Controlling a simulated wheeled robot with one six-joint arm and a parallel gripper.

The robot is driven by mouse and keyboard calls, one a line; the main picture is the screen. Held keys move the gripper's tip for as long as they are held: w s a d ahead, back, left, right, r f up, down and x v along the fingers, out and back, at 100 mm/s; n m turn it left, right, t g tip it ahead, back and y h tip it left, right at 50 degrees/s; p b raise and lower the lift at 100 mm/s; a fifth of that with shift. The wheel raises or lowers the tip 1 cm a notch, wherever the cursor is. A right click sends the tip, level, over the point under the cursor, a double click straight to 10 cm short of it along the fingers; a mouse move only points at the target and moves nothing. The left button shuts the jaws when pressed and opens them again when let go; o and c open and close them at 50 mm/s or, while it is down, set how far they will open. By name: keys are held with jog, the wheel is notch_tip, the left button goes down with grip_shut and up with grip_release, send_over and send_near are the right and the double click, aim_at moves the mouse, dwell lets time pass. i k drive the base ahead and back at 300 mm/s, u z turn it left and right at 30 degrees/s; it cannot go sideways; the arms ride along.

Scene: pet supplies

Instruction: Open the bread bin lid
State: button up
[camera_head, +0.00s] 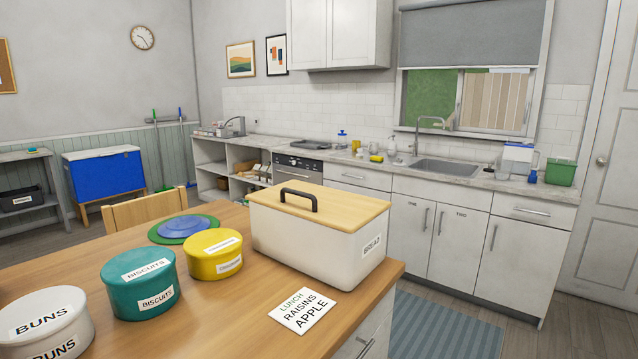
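The bread bin (315,244) is a cream box with a "BREAD" label on its right side. It stands on the wooden table near the table's right back corner. Its lid (345,207) is light wood and lies flat on top of the box, closed. A dark arched handle (299,197) sits on the lid toward its left end. The inside of the bin is hidden. My gripper is not in view.
A yellow tin (215,255), a teal biscuits tin (138,283) and a white buns tin (45,325) stand left of the bin. A blue disc on a green mat (184,228) lies behind them. A lunch card (303,311) lies in front. A chair back (147,212) rises beyond the table.

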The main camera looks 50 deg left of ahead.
aim_at(346, 211)
jog(key=u, duration=0.3)
jog(key=i, duration=0.6)
jog(key=u, duration=0.45)
